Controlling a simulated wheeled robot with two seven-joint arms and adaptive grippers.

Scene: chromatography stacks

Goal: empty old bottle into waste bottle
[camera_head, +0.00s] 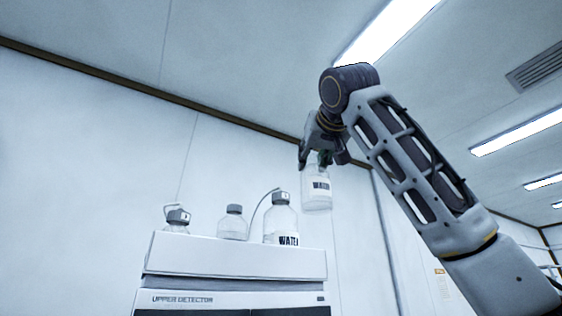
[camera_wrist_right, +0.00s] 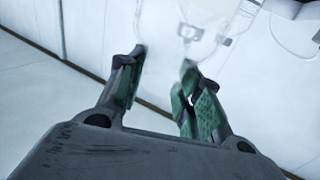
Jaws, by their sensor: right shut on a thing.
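A clear bottle (camera_head: 317,198) with a WATER label hangs roughly upright in my right gripper (camera_head: 322,157), which is shut on its top part. The bottle is in the air, right of and above the stack. In the right wrist view, my right gripper's green-padded fingers (camera_wrist_right: 165,75) show, but the glass between them is hard to make out. On the stack top stand a small capped bottle with a tube (camera_head: 177,226), a plain grey-capped bottle (camera_head: 233,226) and a capped WATER bottle with a tube (camera_head: 281,225). I cannot tell which bottle is the waste bottle. My left gripper is out of view.
The stack (camera_head: 235,258) has a white top tray and a front marked UPPER DETECTOR. A thin tube (camera_head: 258,205) arches from the WATER bottle's cap. The air between the held bottle and the stack is clear. A plain wall is behind.

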